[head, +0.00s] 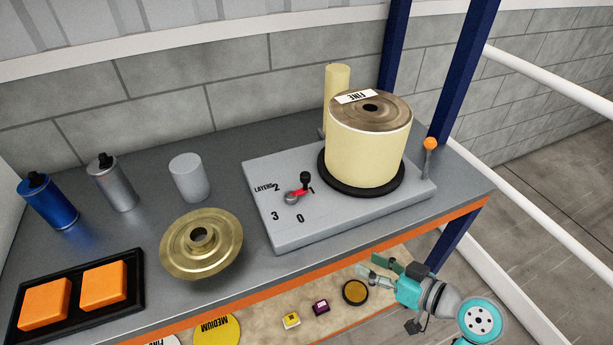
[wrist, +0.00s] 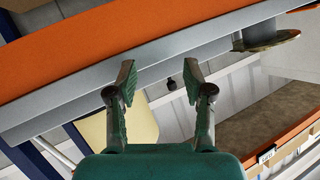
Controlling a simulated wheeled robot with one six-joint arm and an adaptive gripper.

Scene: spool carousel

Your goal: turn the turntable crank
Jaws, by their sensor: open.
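The turntable is a grey base (head: 290,231) on the bench. A large cream spool (head: 366,150) labelled FINE sits on its black platter (head: 325,180). An orange-knobbed lever (head: 430,144) stands at the base's right end. My gripper (head: 376,268) is open and empty, in front of and lower than the bench edge. In the wrist view its fingers (wrist: 159,82) are apart, with a dark knob (wrist: 171,84) farther off between them.
The orange bench edge (wrist: 120,40) crosses the wrist view. A brass flange (head: 216,258), a grey cylinder (head: 189,178), two spray cans and a black tray (head: 137,302) with orange blocks lie left of the turntable. A lower shelf (head: 262,327) holds discs and small boxes.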

